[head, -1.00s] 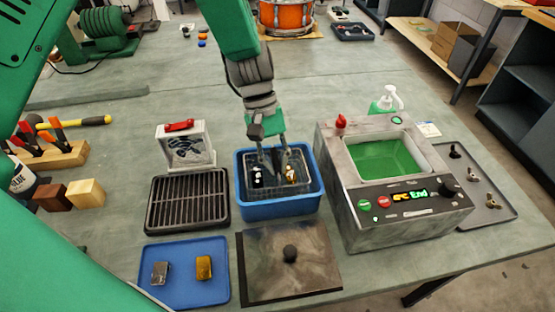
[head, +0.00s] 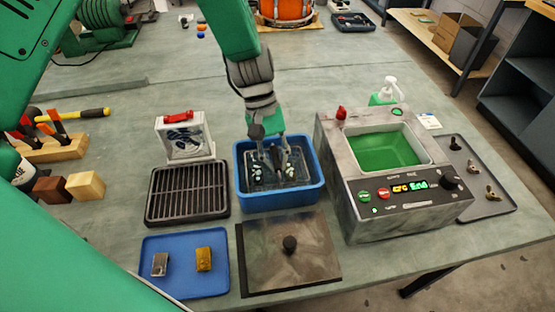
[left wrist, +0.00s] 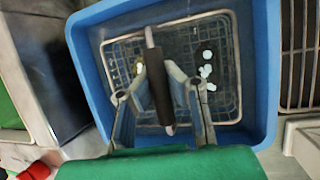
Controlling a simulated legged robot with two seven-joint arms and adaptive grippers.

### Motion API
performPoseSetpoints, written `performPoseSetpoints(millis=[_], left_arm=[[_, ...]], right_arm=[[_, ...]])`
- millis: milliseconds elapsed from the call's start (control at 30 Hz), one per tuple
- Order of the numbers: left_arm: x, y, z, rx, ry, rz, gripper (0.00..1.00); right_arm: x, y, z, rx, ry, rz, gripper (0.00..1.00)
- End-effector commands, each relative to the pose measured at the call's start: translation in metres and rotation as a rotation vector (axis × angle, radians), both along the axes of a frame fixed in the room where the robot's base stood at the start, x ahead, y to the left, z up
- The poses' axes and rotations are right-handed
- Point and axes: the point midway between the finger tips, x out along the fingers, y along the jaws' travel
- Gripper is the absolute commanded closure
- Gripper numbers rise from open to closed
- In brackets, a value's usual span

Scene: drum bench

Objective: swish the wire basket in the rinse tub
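The blue rinse tub (head: 280,203) stands in the middle of the bench; its rim also shows in the left wrist view (left wrist: 262,70). The wire basket (head: 262,183) sits low inside the tub, with water around it. Its mesh (left wrist: 225,108) fills much of the left wrist view, and small pale and dark parts lie in it. My left gripper (head: 277,158) reaches down into the tub from above. Its fingers (left wrist: 158,85) close on the basket's dark handle bar (left wrist: 157,70) from both sides. My right gripper does not show.
Right of the tub is a cleaner (head: 405,215) with a green-filled basin. Left is a black drain rack (head: 188,193) with a fan box behind. In front are a blue tray (head: 185,285) with two small blocks and a dark lid (head: 305,262) with a knob.

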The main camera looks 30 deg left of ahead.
Motion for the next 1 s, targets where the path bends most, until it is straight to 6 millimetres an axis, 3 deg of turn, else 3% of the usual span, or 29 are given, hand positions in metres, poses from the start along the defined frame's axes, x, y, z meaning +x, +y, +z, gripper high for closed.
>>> performPoseSetpoints(millis=[167,500,1000], left_arm=[[0.0,0.0,0.014,-0.001,0.0,0.0,1.0],[0.0,0.0,0.012,0.0,0.0,0.0,1.0],[0.0,0.0,-0.01,-0.001,0.0,0.0,1.0]], right_arm=[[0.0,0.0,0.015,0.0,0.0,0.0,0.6],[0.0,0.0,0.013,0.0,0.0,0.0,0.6],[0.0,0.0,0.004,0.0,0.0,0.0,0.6]])
